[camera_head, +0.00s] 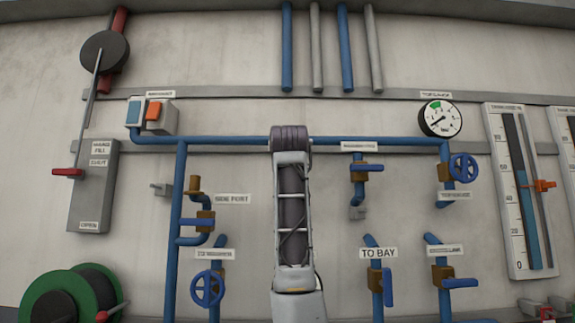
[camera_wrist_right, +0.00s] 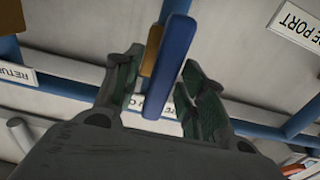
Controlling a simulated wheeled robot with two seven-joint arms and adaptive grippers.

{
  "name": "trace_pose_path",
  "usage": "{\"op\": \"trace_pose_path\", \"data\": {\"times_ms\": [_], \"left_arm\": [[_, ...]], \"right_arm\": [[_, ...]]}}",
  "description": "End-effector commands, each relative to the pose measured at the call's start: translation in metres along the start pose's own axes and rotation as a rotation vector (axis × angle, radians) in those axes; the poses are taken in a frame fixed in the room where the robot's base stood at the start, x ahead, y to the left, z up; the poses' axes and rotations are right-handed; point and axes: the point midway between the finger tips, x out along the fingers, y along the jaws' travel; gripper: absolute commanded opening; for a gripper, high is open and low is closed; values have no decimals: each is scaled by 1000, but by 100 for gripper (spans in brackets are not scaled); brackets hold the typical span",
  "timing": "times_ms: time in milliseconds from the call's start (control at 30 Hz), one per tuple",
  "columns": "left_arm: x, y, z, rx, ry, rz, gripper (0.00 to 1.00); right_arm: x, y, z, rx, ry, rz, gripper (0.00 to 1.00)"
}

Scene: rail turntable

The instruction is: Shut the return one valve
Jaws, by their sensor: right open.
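In the right wrist view, a blue lever handle (camera_wrist_right: 172,65) with a brass valve body (camera_wrist_right: 151,50) beside it stands between the fingers of my right gripper (camera_wrist_right: 160,95). The gripper is open, with one dark finger on each side of the lever; I cannot tell whether either touches it. The lever runs roughly in line with the blue pipe (camera_wrist_right: 174,8) above it. A partly cut-off, upside-down label beginning "RETUR" (camera_wrist_right: 16,76) is at the left. Another label is mostly hidden behind the lever. I cannot read a return one label in the head view. My left gripper is in neither view.
In the head view, lever valves by the "SIDE PORT" label (camera_head: 232,199) and the "TO BAY" label (camera_head: 379,253) stand among blue pipes. A blue handwheel (camera_head: 207,289) is at lower left. In the wrist view, a "PORT" label (camera_wrist_right: 296,22) is at upper right.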

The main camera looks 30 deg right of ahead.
Motion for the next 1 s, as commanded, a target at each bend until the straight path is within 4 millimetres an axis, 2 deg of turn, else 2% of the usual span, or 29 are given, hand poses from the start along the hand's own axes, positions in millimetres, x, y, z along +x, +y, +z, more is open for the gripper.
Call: {"op": "trace_pose_path", "data": {"times_ms": [133, 433, 767, 1000], "left_arm": [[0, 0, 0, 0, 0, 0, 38], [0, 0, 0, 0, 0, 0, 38], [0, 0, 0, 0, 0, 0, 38], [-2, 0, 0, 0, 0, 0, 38]], "right_arm": [[0, 0, 0, 0, 0, 0, 38], [0, 0, 0, -1, 0, 0, 0], [0, 0, 0, 21, 0, 0, 0], [0, 1, 0, 112, 0, -1, 0]]}}
